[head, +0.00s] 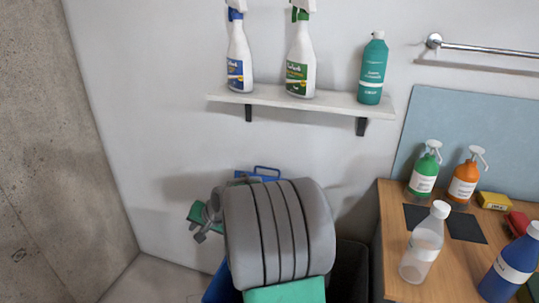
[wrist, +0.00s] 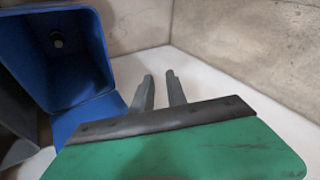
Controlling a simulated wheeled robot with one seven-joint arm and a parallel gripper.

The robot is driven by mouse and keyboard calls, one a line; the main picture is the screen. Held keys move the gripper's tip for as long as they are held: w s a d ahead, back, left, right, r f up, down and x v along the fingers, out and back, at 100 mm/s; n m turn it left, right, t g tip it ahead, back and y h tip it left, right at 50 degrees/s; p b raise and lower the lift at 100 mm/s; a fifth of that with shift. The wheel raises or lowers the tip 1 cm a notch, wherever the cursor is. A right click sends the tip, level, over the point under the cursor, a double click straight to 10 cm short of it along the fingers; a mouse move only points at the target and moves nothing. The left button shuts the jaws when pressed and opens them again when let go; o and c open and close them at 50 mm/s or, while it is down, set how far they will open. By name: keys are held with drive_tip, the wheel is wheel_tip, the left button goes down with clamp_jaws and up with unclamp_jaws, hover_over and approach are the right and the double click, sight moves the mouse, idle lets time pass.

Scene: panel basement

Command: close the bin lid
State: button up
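A blue bin stands against the wall behind my arm in the head view. Its lower left part (head: 216,284) and a blue piece with a handle loop (head: 266,171) near the wall show around my arm; most of it is hidden. In the wrist view the blue bin (wrist: 97,50) is at the left with its mouth open, and a dark round spot shows inside. I cannot tell for certain which blue part is the lid. My gripper (head: 197,224) is left of the bin in the head view. In the wrist view my gripper (wrist: 158,76) is empty, its fingers apart, right of the bin.
A dark bin (head: 352,270) stands right of my arm. A wooden table (head: 386,245) with several bottles is at the right. A white shelf (head: 330,101) with two spray bottles and a teal bottle (head: 373,70) hangs above. Bare floor (head: 160,280) lies at the left.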

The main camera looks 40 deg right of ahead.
drive_tip(key=w+d+r+m+t+h+p, duration=0.1)
drive_tip(key=d+r+m+t+p, duration=0.15)
drive_tip(key=d, duration=0.55)
drive_tip(key=w+d+r+m+t+p, duration=0.15)
drive_tip(key=d+m, duration=0.25)
drive_tip(key=d, duration=0.4)
drive_tip(key=m+t+h+p, duration=0.2)
drive_tip(key=m+h+p, duration=0.3)
drive_tip(key=m, duration=0.3)
approach(270, 169)
drive_tip(key=w, duration=0.2)
drive_tip(key=shift+y, duration=0.3)
drive_tip(key=x, duration=0.7)
drive_tip(key=shift+d+f, duration=0.3)
drive_tip(key=shift+d, duration=0.1)
drive_tip(key=shift+c, duration=0.5)
clamp_jaws()
